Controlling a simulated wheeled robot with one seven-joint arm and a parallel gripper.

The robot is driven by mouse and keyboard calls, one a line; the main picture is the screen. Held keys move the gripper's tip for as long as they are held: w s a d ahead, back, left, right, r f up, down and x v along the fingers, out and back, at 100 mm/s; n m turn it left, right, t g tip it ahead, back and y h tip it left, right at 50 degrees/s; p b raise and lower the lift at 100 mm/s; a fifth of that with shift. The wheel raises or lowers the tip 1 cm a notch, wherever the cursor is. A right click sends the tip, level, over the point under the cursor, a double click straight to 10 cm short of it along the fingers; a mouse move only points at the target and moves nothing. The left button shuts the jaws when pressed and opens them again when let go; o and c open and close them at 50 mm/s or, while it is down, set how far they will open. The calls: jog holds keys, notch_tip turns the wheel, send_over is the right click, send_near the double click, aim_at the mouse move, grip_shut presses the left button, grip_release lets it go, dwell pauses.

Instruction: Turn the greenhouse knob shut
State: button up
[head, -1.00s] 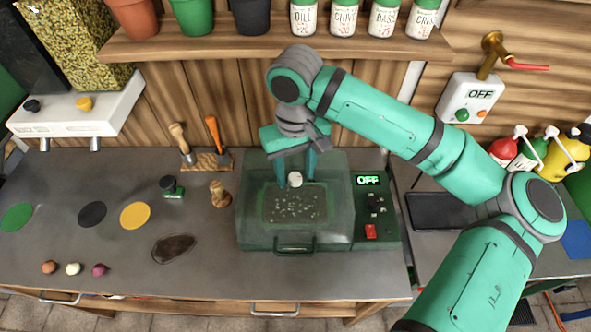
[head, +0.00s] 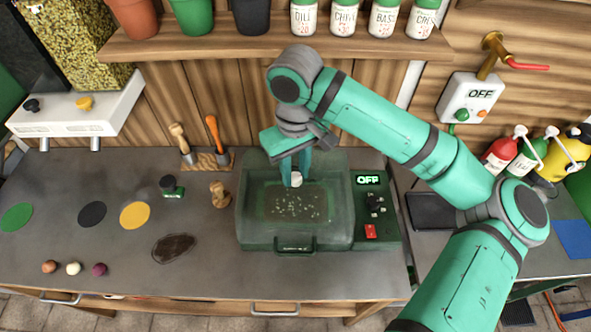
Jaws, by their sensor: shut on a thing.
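The greenhouse (head: 247,215) is a see-through dark green box with a front handle and a bed of soil with pale specks inside. A small white knob (head: 296,180) shows at its top. My gripper (head: 296,174) points down over the greenhouse, with its teal fingers on either side of the knob and shut on it. The fingers hide part of the knob, and I cannot read its turn position. The control panel (head: 376,212) on the right has a green display reading OFF, black buttons and a red switch.
Left on the grey bench stand a wooden stamp (head: 219,194), a small green-based jar (head: 171,187) and hand tools (head: 182,143). A shelf (head: 270,46) with pots and spice jars hangs behind. Spray bottles (head: 522,160) stand at right.

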aim_at(295, 177)
jog(key=n, duration=1.2)
jog(key=shift+n, duration=2.2)
jog(key=o, duration=1.1)
jog(key=shift+c, duration=0.2)
notch_tip(295, 177, up, 11)
jog(key=shift+f, duration=0.1)
